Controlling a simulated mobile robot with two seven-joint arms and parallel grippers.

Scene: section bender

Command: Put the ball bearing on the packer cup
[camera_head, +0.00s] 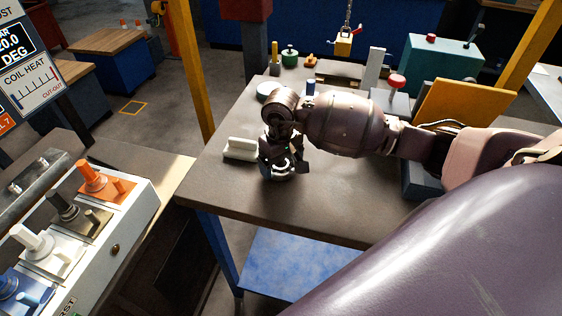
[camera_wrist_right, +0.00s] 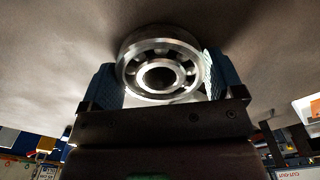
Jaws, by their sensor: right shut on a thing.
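My right gripper (camera_head: 284,166) points down over the near left part of the brown table. It is shut on the ball bearing (camera_head: 281,175), whose shiny lower edge shows between the fingers. In the right wrist view the steel ball bearing (camera_wrist_right: 159,62) sits between the two blue-padded fingers, its ring and bore facing the camera. Whether the bearing touches the table is hard to tell. A pale round dish-like piece (camera_head: 267,91) stands behind the gripper, partly hidden by my wrist; I cannot tell for sure that it is the packer cup. My left gripper is not in view.
A white block-like piece (camera_head: 240,149) lies just left of the gripper. A small blue-topped piece (camera_head: 310,87), a red-knobbed grey block (camera_head: 396,90) and a green box (camera_head: 441,62) stand further back. The table's front strip (camera_head: 330,215) is clear.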

